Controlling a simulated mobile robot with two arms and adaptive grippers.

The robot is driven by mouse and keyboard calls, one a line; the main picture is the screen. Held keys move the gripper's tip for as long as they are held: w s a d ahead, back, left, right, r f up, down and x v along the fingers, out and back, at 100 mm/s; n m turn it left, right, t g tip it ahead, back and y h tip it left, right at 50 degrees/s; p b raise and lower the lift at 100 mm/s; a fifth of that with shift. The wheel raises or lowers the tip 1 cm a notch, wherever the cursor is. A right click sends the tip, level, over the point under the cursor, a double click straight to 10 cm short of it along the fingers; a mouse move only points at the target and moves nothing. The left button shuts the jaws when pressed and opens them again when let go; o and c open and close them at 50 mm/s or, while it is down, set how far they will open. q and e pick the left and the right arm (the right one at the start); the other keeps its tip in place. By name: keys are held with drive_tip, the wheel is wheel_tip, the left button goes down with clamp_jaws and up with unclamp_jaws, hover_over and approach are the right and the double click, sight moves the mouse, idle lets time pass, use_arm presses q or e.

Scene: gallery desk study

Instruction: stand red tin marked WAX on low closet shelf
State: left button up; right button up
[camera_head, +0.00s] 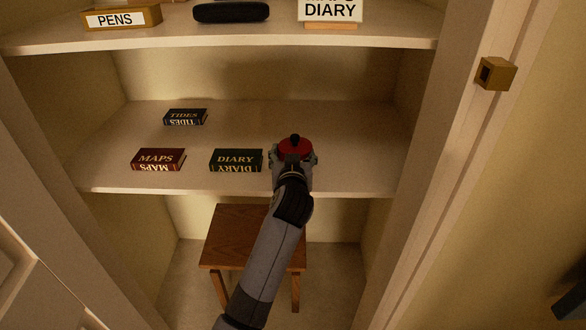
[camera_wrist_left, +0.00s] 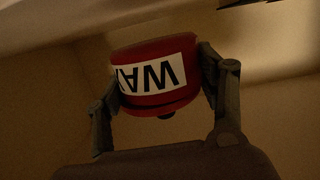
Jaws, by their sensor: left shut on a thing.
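The red tin (camera_head: 296,150) with a black knob is in my left gripper (camera_head: 293,160), over the right part of the middle closet shelf (camera_head: 350,160). In the left wrist view the tin (camera_wrist_left: 160,97) appears upside down, with part of its white WAX label showing. The fingers of my left gripper (camera_wrist_left: 160,95) are shut on it from both sides. I cannot tell whether the tin's base touches the shelf. My right gripper is not in view.
Books marked DIARY (camera_head: 236,160), MAPS (camera_head: 158,160) and TIDES (camera_head: 185,117) lie on the same shelf, left of the tin. The upper shelf (camera_head: 250,42) holds a PENS box (camera_head: 121,18), a dark case (camera_head: 231,12) and a DIARY sign (camera_head: 330,10). A wooden stool (camera_head: 235,235) stands below.

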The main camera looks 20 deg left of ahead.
use_arm(q)
wheel_tip(320, 180, down, 4)
drive_tip(key=shift+r, duration=0.1)
idle(0.4)
drive_tip(key=o, duration=1.8)
drive_tip(key=shift+f, duration=0.25)
drive_tip(key=shift+c, duration=0.2)
